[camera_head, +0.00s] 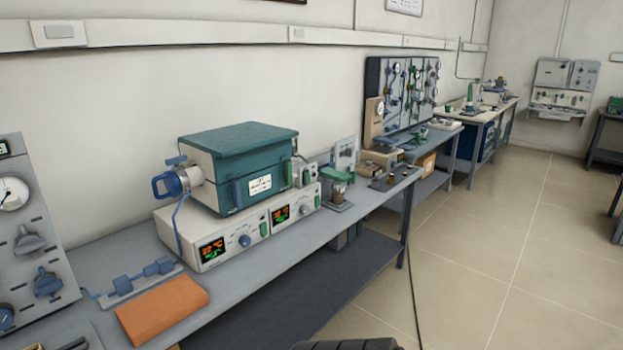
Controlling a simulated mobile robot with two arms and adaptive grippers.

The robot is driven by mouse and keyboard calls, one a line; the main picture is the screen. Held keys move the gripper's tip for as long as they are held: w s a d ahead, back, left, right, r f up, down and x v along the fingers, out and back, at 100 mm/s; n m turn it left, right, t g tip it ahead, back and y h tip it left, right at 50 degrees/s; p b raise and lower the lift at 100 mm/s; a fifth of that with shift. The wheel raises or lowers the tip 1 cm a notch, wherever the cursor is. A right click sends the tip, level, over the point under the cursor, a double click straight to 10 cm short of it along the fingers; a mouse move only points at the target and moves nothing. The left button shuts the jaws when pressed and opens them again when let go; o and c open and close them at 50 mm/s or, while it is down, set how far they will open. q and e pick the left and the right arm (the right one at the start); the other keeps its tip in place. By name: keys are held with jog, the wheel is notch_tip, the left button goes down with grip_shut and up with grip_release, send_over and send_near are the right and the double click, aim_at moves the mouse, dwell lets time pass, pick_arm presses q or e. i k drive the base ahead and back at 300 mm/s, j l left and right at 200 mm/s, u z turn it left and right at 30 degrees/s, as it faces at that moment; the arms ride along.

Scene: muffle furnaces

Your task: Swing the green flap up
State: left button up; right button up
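A muffle furnace with a cream side (203,195) stands on the long grey bench. Its teal-green top (240,138) lies flat and looks closed. The front below it (235,192) is also teal-green and carries a white label. I cannot tell for sure which of these is the green flap. A blue round fitting (168,184) sticks out from the furnace's left side. A cream control unit (245,238) with lit displays is under the furnace. Neither of my grippers is in view.
An orange block (162,308) lies at the bench's near left, beside blue fittings (142,275). A grey gauge panel (30,235) stands at the far left. Small apparatus with a green top (338,175) stands right of the furnace. The tiled floor (480,260) at right is clear.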

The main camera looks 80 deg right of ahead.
aim_at(329, 173)
jog(key=z, duration=2.75)
jog(key=i+l+u, duration=0.1)
jog(key=i+l, duration=0.95)
jog(key=l, duration=0.1)
